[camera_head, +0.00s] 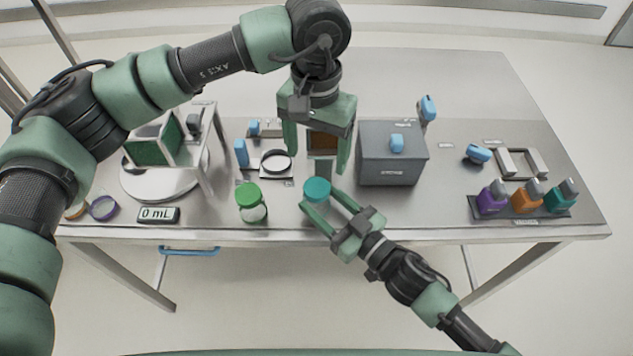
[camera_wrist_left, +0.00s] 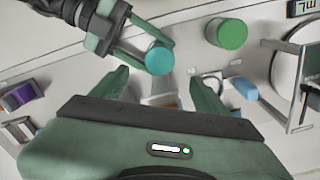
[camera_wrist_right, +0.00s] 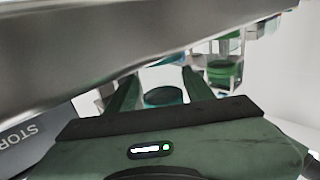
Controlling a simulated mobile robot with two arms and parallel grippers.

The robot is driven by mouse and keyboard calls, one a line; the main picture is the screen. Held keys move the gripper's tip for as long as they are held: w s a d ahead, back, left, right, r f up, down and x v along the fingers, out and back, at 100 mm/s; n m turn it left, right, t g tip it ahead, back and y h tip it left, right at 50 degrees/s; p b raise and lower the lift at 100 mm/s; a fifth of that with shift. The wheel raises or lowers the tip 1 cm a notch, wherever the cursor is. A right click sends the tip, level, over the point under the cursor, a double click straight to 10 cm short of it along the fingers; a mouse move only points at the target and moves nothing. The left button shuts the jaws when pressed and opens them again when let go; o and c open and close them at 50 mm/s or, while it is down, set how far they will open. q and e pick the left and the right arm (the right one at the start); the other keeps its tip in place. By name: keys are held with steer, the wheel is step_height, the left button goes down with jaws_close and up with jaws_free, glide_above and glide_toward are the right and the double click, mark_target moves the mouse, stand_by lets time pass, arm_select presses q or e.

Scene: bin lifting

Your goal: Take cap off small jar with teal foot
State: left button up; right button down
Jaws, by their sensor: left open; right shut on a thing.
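The small jar with a teal cap (camera_head: 317,189) stands near the table's front edge in the head view; its foot is largely hidden. The cap also shows in the left wrist view (camera_wrist_left: 159,58). My right gripper (camera_head: 317,200) is shut on this jar, with its fingers on either side just below the cap. In the right wrist view a teal part (camera_wrist_right: 164,96) shows between its fingers. My left gripper (camera_head: 318,160) is open and empty, pointing down above and slightly behind the jar, apart from the cap.
A green-capped jar (camera_head: 250,203) stands left of the held jar. A grey storage box (camera_head: 390,165) with a blue handle stands to the right. A balance with a glass shield (camera_head: 155,145) is at the left, and a rack (camera_head: 520,208) of coloured bottles at the right.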

mark_target(315, 189)
arm_select(q)
steer(key=shift+m, duration=0.4)
steer(key=f, duration=0.9)
steer(key=shift+s+a, duration=0.1)
steer(key=shift+s, duration=0.1)
jaws_close()
steer(key=shift+r, duration=0.2)
stand_by(0.5)
steer(key=shift+r, duration=0.95)
steer(key=shift+r, duration=0.1)
